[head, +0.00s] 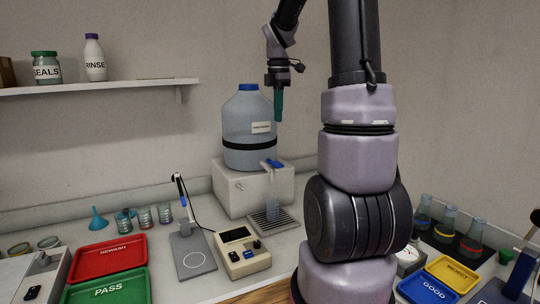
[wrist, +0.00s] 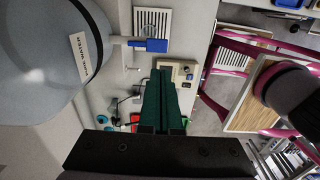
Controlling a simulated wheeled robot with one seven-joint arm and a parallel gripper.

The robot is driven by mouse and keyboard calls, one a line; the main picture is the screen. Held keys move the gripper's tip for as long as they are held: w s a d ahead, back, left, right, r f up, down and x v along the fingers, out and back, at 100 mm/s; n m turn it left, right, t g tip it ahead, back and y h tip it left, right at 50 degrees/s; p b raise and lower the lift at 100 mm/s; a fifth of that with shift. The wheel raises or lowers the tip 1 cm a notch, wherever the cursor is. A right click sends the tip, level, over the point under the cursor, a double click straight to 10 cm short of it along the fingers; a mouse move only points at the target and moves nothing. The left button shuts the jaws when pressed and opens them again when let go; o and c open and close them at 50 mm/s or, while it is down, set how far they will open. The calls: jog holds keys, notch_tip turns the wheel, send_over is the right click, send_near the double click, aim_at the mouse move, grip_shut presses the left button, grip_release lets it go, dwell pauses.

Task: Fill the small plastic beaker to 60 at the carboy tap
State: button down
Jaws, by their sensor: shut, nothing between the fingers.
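The carboy (head: 250,122), a large clear bluish bottle with a blue cap, stands on a white block. Its tap has a blue handle (head: 273,162) at the front; the handle also shows in the wrist view (wrist: 150,45). A small clear beaker (head: 272,210) stands upright on the slotted drip tray (head: 286,222) below the tap. Its fill level is too small to read. My gripper (head: 279,118) points down with green fingers shut and empty, above and to the right of the carboy's shoulder, apart from the tap. The fingers also show in the wrist view (wrist: 161,80).
A boxy instrument (head: 242,252) and a stand with a probe (head: 193,250) are left of the drip tray. Several small beakers (head: 144,217), a red tray (head: 108,258) and a green tray (head: 105,291) lie farther left. Flasks and yellow and blue trays are at right.

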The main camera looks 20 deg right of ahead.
aim_at(278, 164)
jog(key=shift+w+f, duration=0.1)
jog(key=shift+w, duration=0.05)
notch_tip(278, 164, down, 14)
dwell(0.7)
